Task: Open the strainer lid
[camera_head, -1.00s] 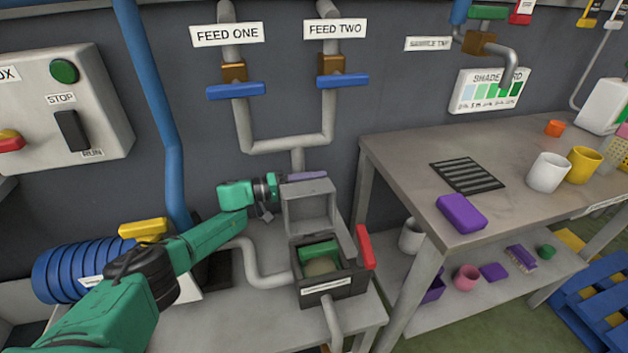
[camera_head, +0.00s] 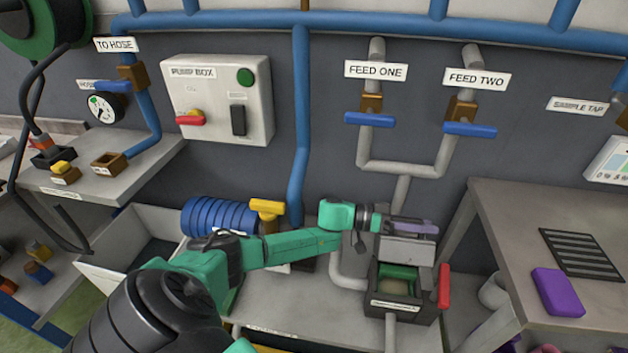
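The strainer is a dark box (camera_head: 402,311) with a white label on its front, low in the camera_head view right of centre. Its grey lid (camera_head: 405,250) stands raised at the back, so the box is open at the top. Something green (camera_head: 398,272) and a pale round surface show inside. A purple handle bar (camera_head: 415,227) lies along the lid's top edge. My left gripper (camera_head: 389,224) is at the left end of this bar. Its fingers are too small and overlapped to tell whether they grip it. My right gripper is not in view.
A red handle (camera_head: 444,286) stands at the box's right side. Grey pipes with blue valve handles (camera_head: 370,119) are on the wall above. A workbench (camera_head: 510,240) with a purple block (camera_head: 557,292) is at right. Blue coils (camera_head: 215,215) and a yellow handle (camera_head: 267,208) lie behind my arm.

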